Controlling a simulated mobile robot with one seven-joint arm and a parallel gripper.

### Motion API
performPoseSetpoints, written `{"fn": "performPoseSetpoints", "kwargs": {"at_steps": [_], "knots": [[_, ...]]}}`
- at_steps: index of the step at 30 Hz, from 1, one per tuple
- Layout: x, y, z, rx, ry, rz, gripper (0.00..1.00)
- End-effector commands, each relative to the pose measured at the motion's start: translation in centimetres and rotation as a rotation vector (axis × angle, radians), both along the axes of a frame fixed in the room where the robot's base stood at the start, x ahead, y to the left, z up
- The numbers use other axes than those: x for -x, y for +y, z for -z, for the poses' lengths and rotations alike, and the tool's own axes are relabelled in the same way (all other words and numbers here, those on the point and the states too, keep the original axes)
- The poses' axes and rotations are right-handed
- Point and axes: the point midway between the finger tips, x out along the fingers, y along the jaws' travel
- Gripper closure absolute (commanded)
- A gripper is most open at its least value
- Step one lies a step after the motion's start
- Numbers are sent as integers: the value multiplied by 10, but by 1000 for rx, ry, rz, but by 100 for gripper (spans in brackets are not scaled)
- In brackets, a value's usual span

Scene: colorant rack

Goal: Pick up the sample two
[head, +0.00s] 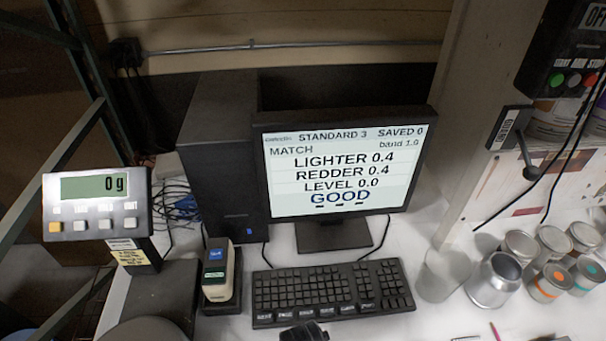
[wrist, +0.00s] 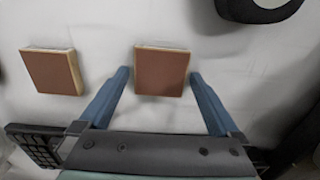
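Two flat reddish-brown square samples with pale edges lie on the white surface in the wrist view: one brown sample (wrist: 162,72) in the middle and another brown sample (wrist: 53,72) at the left. No label shows which is sample two. My gripper (wrist: 159,74) is open, with its two blue fingers spread. The middle sample lies between the fingertips in the picture, with a narrow gap on each side. Whether the tips are level with it in height I cannot tell. The samples are not seen in the head view.
A black round object (wrist: 260,8) is at the wrist view's top right. A keyboard (head: 333,291) lies before a monitor (head: 340,168). A scale display (head: 97,203) and handheld device (head: 219,272) stand left; several cans (head: 493,281) and a translucent cup (head: 442,275) stand right.

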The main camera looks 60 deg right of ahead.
Motion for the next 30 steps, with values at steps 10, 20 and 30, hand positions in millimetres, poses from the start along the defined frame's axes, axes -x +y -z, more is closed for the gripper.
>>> {"fn": "performPoseSetpoints", "kwargs": {"at_steps": [10,20,30], "knots": [[0,0,0,0,0,0,67],[-1,0,-4,1,-2,0,75],[-2,-1,-59,3,-6,1,75]]}}
